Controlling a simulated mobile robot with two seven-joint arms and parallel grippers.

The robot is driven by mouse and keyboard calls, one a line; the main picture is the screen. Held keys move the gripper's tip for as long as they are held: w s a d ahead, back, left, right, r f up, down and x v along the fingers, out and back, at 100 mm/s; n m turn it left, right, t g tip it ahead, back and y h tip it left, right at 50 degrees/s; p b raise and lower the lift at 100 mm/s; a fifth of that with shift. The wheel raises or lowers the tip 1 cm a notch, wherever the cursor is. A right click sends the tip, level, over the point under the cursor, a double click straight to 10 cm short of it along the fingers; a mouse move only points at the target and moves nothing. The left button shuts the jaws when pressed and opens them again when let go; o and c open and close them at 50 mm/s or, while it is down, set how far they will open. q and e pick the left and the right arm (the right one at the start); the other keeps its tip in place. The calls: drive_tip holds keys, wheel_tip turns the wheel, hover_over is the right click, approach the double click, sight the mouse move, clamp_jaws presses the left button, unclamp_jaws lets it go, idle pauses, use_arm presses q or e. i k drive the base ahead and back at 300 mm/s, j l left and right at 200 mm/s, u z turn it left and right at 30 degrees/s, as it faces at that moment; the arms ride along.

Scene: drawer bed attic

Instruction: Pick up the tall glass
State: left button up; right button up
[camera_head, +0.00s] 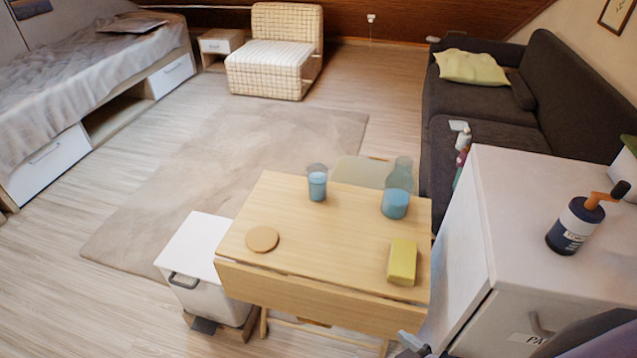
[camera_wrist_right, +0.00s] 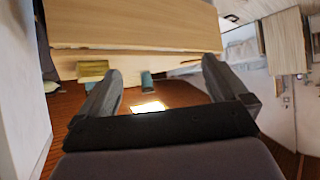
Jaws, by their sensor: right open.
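The tall glass (camera_head: 317,184) is clear, holds blue liquid and stands upright near the far edge of the wooden table (camera_head: 300,215) in the head view. My right gripper (camera_wrist_right: 160,80) is open and empty in the right wrist view, with its two dark fingers spread apart. A wooden panel (camera_wrist_right: 135,25) is beyond the fingers. A small blue thing (camera_wrist_right: 147,82) shows between them; I cannot tell if it is the glass. In the head view only a grey part at the bottom right may be this gripper, well apart from the glass. My left gripper is not in view.
A carafe (camera_head: 397,190) with blue liquid, a yellow block (camera_head: 402,262) and a round coaster (camera_head: 262,239) are on the table. A white cabinet (camera_head: 480,225) with a pump bottle (camera_head: 575,228) stands at right. A white bin (camera_head: 195,245) is left of the table.

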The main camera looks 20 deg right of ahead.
sight(317, 173)
drive_tip(key=l+z, duration=0.15)
drive_tip(key=z, duration=0.65)
drive_tip(key=i+z, duration=0.4)
drive_tip(key=i+j+z, duration=0.1)
drive_tip(key=z, duration=0.35)
drive_tip(key=i, duration=0.1)
